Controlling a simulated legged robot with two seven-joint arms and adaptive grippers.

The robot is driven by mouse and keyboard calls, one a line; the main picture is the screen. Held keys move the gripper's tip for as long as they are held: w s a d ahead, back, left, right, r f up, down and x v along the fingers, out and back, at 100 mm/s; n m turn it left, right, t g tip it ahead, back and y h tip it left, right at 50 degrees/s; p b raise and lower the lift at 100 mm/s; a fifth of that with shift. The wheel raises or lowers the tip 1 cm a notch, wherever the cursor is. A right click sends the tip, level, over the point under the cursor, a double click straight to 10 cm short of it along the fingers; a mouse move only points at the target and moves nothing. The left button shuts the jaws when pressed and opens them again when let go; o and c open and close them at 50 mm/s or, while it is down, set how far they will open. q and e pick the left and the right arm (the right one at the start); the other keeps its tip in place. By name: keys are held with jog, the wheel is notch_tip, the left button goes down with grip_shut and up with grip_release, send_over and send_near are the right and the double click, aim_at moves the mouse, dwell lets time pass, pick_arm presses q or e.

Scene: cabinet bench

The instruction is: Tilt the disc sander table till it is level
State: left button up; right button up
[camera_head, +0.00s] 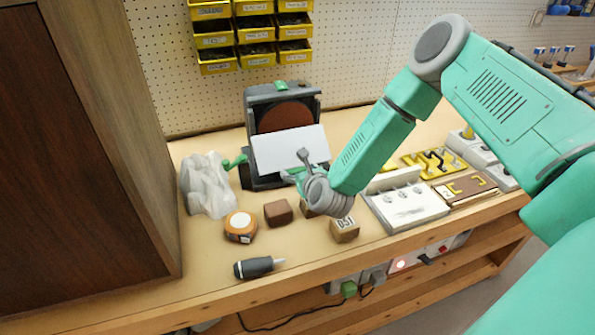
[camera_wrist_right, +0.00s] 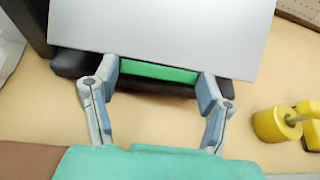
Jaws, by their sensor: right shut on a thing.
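The disc sander (camera_head: 283,90) stands at the back of the bench, with a dark frame and a round red-brown disc. Its pale grey table (camera_head: 275,150) slopes, with its broad face turned to the head camera. The table (camera_wrist_right: 160,30) fills the top of the right wrist view, with a green strip (camera_wrist_right: 160,72) along its near edge. My right gripper (camera_head: 300,168) is at the table's front edge; in the wrist view its fingers (camera_wrist_right: 158,78) are at the two ends of the green strip, shut on it. My left gripper is in no view.
A crumpled grey-white lump (camera_head: 207,185) stands left of the sander. An orange tape roll (camera_head: 240,226), brown blocks (camera_head: 278,212) and a dark screwdriver (camera_head: 255,267) lie in front. A white tool tray (camera_head: 405,205) is at the right. A tall brown cabinet (camera_head: 85,160) bounds the left.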

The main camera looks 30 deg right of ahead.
jog(key=shift+w+d+r, duration=0.2)
jog(key=shift+w+r, duration=0.1)
jog(key=shift+r, duration=0.2)
jog(key=shift+s+a+r+g+p, duration=0.1)
jog(key=shift+a+r+g+p, duration=0.15)
jog(key=shift+p, duration=0.25)
jog(key=shift+r, duration=0.25)
jog(key=r+g+p, duration=0.1)
jog(key=r+p, duration=0.1)
jog(key=s+r+g+y+p, duration=0.1)
jog(key=g+p, duration=0.1)
jog(key=p, duration=0.1)
jog(key=shift+s+r, duration=0.1)
jog(key=shift+r, duration=0.3)
jog(key=shift+s+r+g+p, duration=0.2)
jog(key=shift+r+g+p, duration=0.35)
jog(key=shift+g+p, duration=0.25)
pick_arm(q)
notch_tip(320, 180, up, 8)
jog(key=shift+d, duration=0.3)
pick_arm(e)
jog(key=shift+r, duration=1.1)
jog(key=shift+c, duration=0.2)
